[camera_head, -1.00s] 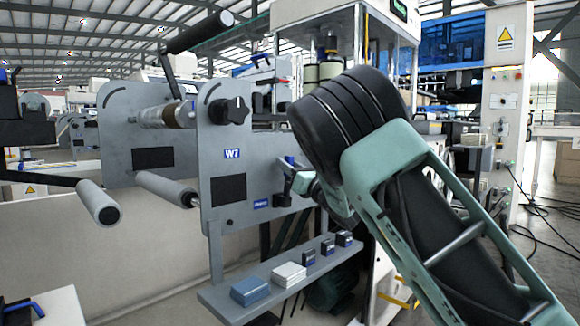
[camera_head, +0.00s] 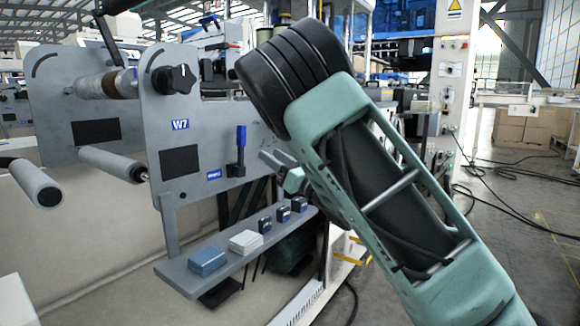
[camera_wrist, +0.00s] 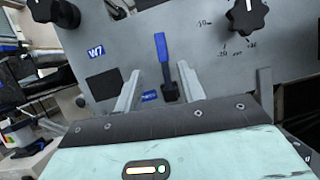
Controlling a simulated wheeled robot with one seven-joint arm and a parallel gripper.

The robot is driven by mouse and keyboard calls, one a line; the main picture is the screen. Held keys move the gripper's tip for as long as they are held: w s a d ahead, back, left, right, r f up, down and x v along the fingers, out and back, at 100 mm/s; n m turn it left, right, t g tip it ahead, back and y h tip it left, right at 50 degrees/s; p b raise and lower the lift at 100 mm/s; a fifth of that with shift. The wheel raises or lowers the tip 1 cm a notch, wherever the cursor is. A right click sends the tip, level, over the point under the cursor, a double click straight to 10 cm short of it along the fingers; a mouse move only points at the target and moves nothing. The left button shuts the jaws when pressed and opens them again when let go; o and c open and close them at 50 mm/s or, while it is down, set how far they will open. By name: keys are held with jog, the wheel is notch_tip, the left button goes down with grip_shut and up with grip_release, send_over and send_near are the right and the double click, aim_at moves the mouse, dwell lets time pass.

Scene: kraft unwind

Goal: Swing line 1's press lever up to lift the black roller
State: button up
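The lever has a blue handle (camera_head: 241,137) and a dark base, and it stands upright on the grey side plate marked W7 (camera_head: 205,130). The wrist view shows its blue handle (camera_wrist: 161,48) tilted slightly left above the dark base (camera_wrist: 170,92). My gripper (camera_head: 272,160) is just right of the lever in the head view and looks apart from it. In the wrist view my gripper (camera_wrist: 160,85) is open, with one pale finger on each side of the lever's base. The distance to the lever is unclear. I cannot make out a black roller for certain.
Two grey rollers (camera_head: 115,162) stick out at the left. A black knob (camera_head: 175,78) is on the plate above the lever. Below, a shelf (camera_head: 180,270) holds a blue box (camera_head: 207,260), a white box (camera_head: 246,241) and small dark blocks. Cables lie on the floor at right.

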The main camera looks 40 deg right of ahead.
jog(key=v, duration=0.5)
dwell(0.4)
